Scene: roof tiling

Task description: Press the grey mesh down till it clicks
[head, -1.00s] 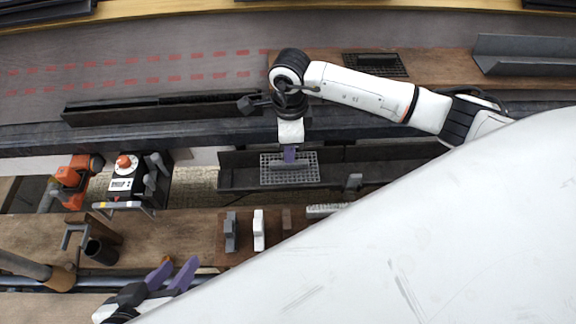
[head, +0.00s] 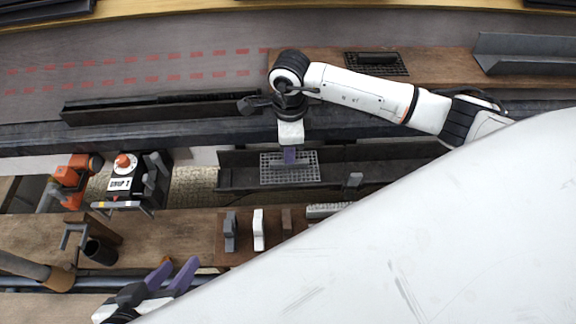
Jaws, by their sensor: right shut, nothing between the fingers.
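The grey mesh (head: 306,175) lies over the dark gutter channel (head: 236,178) in the middle of the head view, with a grey bar-like handle across its centre. My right gripper (head: 289,160) is shut, pointing down onto the middle of the mesh; its purple fingertips touch or nearly touch the handle and hide part of it. I cannot tell whether the mesh is seated in the channel. My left gripper (head: 172,273) is at the bottom left with its two purple fingers apart, open and empty.
Another dark mesh (head: 404,68) lies on the brown board at the upper right, near a grey channel piece (head: 530,52). A black device with an orange knob (head: 122,162) stands left. Grey and white blocks (head: 258,230) sit below the gutter. A large pale panel (head: 430,230) covers the lower right.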

